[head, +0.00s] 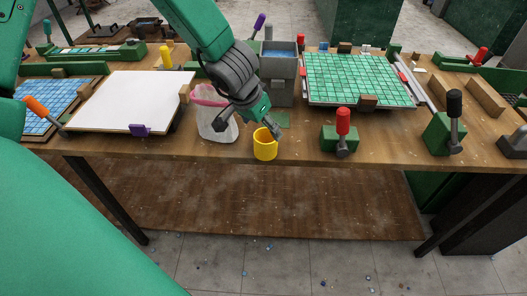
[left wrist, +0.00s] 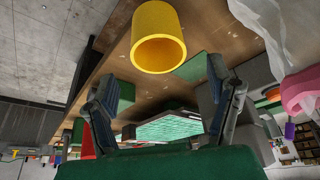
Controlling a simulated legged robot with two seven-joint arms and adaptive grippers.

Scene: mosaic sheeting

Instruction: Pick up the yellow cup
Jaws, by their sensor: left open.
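The yellow cup (head: 265,150) stands near the front edge of the wooden table. In the left wrist view the yellow cup (left wrist: 158,40) appears above and beyond the fingers, with its opening visible. My left gripper (head: 268,128) is open just above and behind the cup in the head view, overlapping its rim there. In the left wrist view my left gripper (left wrist: 160,82) has its two fingers spread apart, with nothing held between them. I cannot tell whether a fingertip touches the rim. My right gripper is not in view.
A clear bag with a pink rim (head: 213,120) stands close to the left of the cup. A red-handled clamp (head: 342,125) is to its right, a grey bin (head: 278,75) behind. A white board (head: 125,100) and a green mosaic sheet (head: 360,78) lie on the table.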

